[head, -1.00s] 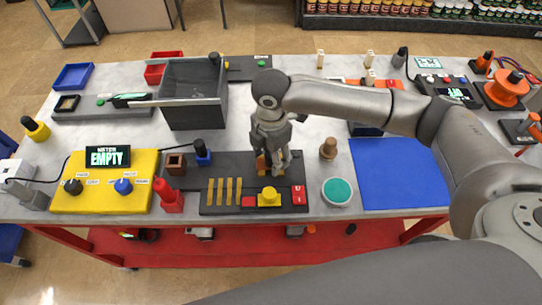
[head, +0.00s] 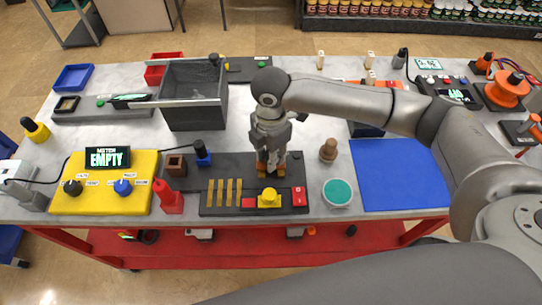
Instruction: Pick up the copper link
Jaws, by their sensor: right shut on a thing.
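My right gripper (head: 271,162) points down at the black base plate (head: 254,212), behind a yellow block (head: 268,198). It is shut on a small orange-brown piece, which looks like the copper link (head: 261,169). The fingers hide much of the piece, and I cannot tell whether it still touches the plate. Several brass-coloured strips (head: 220,191) stand in a row on the plate, left of the gripper. My left gripper is not in view.
A red block (head: 298,197) and a wooden peg (head: 328,150) are right of the gripper. A green-topped round dish (head: 338,191) and a blue mat (head: 400,175) lie farther right. A grey bin (head: 195,115) stands behind left. A yellow meter box (head: 105,185) reads EMPTY.

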